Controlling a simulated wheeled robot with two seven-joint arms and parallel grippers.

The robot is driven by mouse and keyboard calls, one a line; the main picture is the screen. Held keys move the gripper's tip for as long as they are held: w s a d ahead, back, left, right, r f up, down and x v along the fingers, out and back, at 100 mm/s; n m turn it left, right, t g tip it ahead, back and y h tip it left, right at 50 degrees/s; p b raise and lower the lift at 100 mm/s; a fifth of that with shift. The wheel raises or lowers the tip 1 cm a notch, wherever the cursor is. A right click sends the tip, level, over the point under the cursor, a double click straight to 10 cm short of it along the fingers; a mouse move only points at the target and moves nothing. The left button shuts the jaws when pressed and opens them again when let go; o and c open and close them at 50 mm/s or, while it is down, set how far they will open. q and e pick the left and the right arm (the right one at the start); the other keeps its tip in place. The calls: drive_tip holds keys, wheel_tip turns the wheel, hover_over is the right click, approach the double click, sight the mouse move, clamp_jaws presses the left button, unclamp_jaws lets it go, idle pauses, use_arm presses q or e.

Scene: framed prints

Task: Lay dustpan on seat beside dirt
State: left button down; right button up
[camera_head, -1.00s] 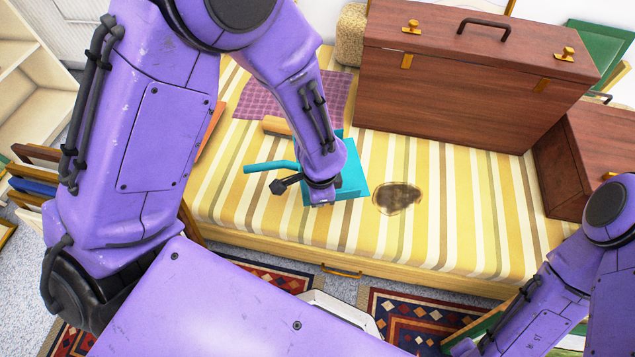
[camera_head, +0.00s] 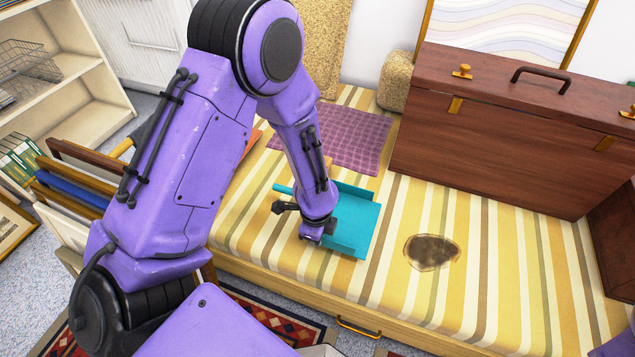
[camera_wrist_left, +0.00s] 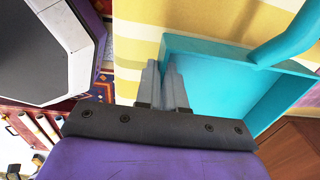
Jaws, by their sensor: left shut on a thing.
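The teal dustpan (camera_head: 358,222) is over the striped seat (camera_head: 480,300), left of the dirt, with a gap between them. I cannot tell whether it rests on the seat or hangs just above. The dirt (camera_head: 432,252) is a dark brown patch. My left gripper (camera_head: 312,238) is at the dustpan's near left side, shut on its rim. In the left wrist view the fingers (camera_wrist_left: 166,85) are close together at the edge of the dustpan (camera_wrist_left: 235,90), and its handle (camera_wrist_left: 297,38) rises at upper right. My right gripper is out of view.
A purple cloth (camera_head: 350,138) lies on the seat behind the dustpan. A large brown case (camera_head: 490,140) stands at the back right. Framed prints (camera_head: 70,190) lean at the left. The seat around the dirt is clear.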

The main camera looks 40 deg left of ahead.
use_arm(q)
drive_tip(key=shift+w+a+f, duration=0.15)
drive_tip(key=shift+w+f, duration=0.15)
drive_tip(key=shift+f, duration=0.1)
drive_tip(key=f+b, duration=0.1)
drive_tip(key=f, duration=0.1)
drive_tip(key=f+b, duration=0.1)
drive_tip(key=shift+w+a+f, duration=0.15)
drive_tip(key=shift+w+f, duration=0.05)
drive_tip(key=shift+f, duration=0.2)
drive_tip(key=shift+r, duration=0.15)
drive_tip(key=c, duration=1.2)
unclamp_jaws()
drive_tip(key=shift+c, duration=0.2)
